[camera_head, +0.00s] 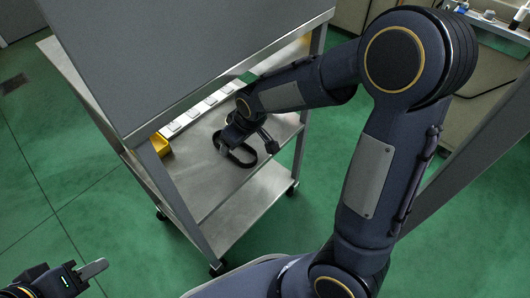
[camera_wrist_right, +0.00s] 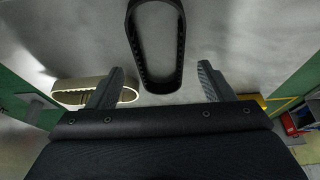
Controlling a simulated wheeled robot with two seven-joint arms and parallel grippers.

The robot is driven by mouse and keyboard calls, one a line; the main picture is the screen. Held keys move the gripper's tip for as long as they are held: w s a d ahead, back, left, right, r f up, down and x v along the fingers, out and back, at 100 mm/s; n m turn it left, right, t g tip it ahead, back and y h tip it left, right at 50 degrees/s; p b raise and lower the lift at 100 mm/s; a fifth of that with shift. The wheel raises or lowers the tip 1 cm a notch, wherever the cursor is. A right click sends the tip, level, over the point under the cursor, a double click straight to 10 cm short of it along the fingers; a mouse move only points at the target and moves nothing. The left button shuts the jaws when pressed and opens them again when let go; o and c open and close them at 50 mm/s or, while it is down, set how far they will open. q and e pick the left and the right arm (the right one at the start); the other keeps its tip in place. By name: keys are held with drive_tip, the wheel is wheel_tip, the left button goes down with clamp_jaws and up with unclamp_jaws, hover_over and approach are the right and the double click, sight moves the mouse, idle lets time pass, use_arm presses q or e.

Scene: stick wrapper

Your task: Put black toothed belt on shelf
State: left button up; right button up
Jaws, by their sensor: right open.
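My left gripper (camera_head: 88,273) is at the lower left, away from the cart; only one finger shows clearly.
A beige toothed belt (camera_wrist_right: 62,97) lies beside the black one, partly behind a finger. A yellow bin (camera_head: 160,145) stands at the shelf's left end. The cart's grey upper panel (camera_head: 180,55) and posts enclose the space. A bench (camera_head: 497,38) is at the upper right.

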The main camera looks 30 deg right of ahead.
drive_tip(key=v, duration=0.2)
drive_tip(key=shift+s+d+r+p, duration=0.1)
drive_tip(key=shift+s+r+p, duration=0.2)
drive_tip(key=s+d+p, duration=0.2)
drive_tip(key=s+d, duration=0.2)
drive_tip(key=s, duration=0.6)
use_arm(q)
wheel_tip(320, 180, up, 3)
drive_tip(key=shift+r, duration=0.15)
use_arm(e)
drive_tip(key=s+r+m+t+y, duration=0.1)
drive_tip(key=s+r+m+y, duration=0.1)
drive_tip(key=s+r+m, duration=0.4)
drive_tip(key=s+r, duration=0.4)
drive_tip(key=s, duration=0.1)
drive_tip(key=shift+s, duration=0.35)
drive_tip(key=shift+r, duration=0.15)
